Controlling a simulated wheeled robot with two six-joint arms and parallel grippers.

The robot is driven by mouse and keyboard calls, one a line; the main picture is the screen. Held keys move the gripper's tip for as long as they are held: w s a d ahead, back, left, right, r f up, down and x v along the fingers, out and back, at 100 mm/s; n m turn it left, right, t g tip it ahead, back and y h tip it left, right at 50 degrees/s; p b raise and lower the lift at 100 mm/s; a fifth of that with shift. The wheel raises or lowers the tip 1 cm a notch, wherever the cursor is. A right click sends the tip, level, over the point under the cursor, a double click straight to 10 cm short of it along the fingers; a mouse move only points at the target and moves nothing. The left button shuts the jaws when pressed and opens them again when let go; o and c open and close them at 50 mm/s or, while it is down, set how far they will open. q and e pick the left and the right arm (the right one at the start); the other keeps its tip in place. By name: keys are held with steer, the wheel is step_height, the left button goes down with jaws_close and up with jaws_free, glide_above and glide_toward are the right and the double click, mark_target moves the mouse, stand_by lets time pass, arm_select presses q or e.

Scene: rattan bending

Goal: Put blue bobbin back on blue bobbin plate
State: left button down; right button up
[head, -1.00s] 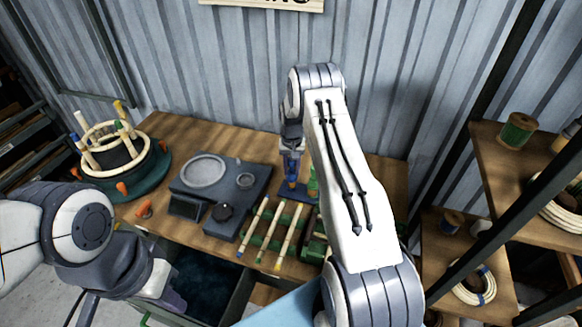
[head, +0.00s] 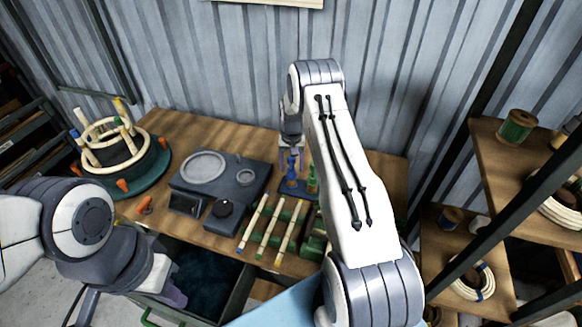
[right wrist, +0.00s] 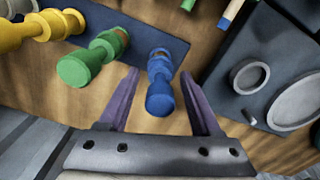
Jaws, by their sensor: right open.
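The blue bobbin (head: 291,170) stands upright at the left end of the dark blue bobbin plate (head: 297,189). In the right wrist view the blue bobbin (right wrist: 160,88) shows between my fingers, its base at the end of the plate (right wrist: 140,36). My right gripper (right wrist: 158,80) is open, with a visible gap between each finger and the bobbin. In the head view my right gripper (head: 291,152) is just above and behind the bobbin. My left gripper (head: 172,294) hangs empty at the lower left by the open drawer; its finger gap is unclear.
A green bobbin (right wrist: 85,65) stands beside the blue one, with yellow bobbins (right wrist: 25,32) beyond it. A dark grey device (head: 220,190) with a round dish lies left of the plate. Rattan sticks (head: 268,230) lie in front. A ring jig (head: 118,165) stands far left.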

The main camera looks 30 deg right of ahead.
step_height(320, 180, up, 11)
steer(key=b, duration=0.3)
steer(key=shift+r+b, duration=0.2)
steer(key=shift+b, duration=0.15)
steer(key=s+a+r+n, duration=0.2)
steer(key=s+a+r, duration=0.1)
steer(key=a, duration=0.4)
steer(key=s+a+r+n, duration=0.2)
steer(key=s+a+r, duration=0.1)
steer(key=a, duration=0.5)
steer(key=s+a+r+n, duration=0.1)
steer(key=s+a+r, duration=0.2)
steer(key=a, duration=0.4)
steer(key=s+a+r+n, duration=0.35)
steer(key=s+a, duration=0.45)
steer(key=s, duration=0.3)
steer(key=s+a+f+n+y, duration=0.1)
steer(key=s+n, duration=0.4)
steer(key=s, duration=1.1)
steer(key=shift+a+f, duration=0.45)
steer(key=shift+f, duration=0.1)
